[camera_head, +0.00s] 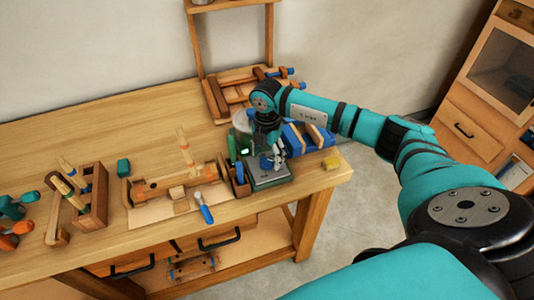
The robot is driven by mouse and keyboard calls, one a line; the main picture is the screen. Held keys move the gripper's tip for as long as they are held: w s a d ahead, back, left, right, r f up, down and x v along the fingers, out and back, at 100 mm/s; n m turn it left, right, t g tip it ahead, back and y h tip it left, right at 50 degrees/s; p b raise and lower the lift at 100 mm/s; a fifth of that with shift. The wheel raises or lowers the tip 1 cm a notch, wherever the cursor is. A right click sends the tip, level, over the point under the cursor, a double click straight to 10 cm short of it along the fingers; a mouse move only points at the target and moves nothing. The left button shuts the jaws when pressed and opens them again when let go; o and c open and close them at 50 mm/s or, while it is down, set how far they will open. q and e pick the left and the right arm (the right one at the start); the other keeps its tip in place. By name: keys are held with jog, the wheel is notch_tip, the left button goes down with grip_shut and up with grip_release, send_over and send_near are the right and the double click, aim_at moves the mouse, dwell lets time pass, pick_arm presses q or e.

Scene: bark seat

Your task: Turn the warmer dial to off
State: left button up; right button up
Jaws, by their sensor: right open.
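The warmer (272,182) looks like a small grey-green box near the right front corner of the wooden workbench. A small blue part shows on its top, but I cannot tell whether it is the dial. My right gripper (278,160) points down just above the warmer, with its fingers open. I cannot tell whether a fingertip touches it. The gripper and wrist hide part of the warmer's top, and the dial's setting cannot be read. My left gripper is not in view.
The bench's back left is clear.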

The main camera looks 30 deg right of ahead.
jog(key=shift+f, duration=0.4)
jog(key=c, duration=1.2)
jog(key=shift+o, duration=0.2)
